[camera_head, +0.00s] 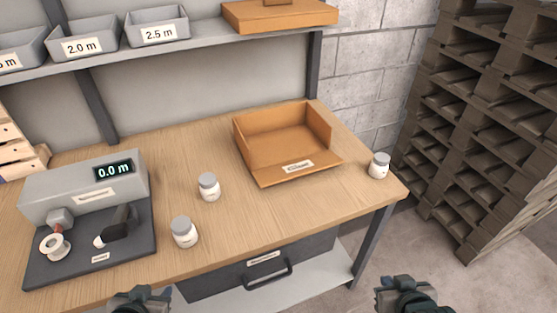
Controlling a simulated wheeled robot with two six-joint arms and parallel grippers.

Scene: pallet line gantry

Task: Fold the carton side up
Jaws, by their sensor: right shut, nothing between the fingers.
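The open orange-brown carton (284,146) sits on the workbench, right of its middle. Its back, left and right walls stand up. Its front side (325,162) is folded down and out towards me, with a white label on it. My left gripper (140,295) is at the bottom edge, in front of the bench and partly cut off; its fingers are not clear enough to judge. My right gripper (406,285) is shut and empty at the bottom right, beyond the bench's front right corner. Both grippers are well apart from the carton.
White jars with grey lids stand on the bench: one near the right corner (379,165), two left of the carton (209,187) (185,232). A measuring device (85,187) stands at left. Pallets (500,110) are stacked at right. A shelf with bins (85,40) runs above.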

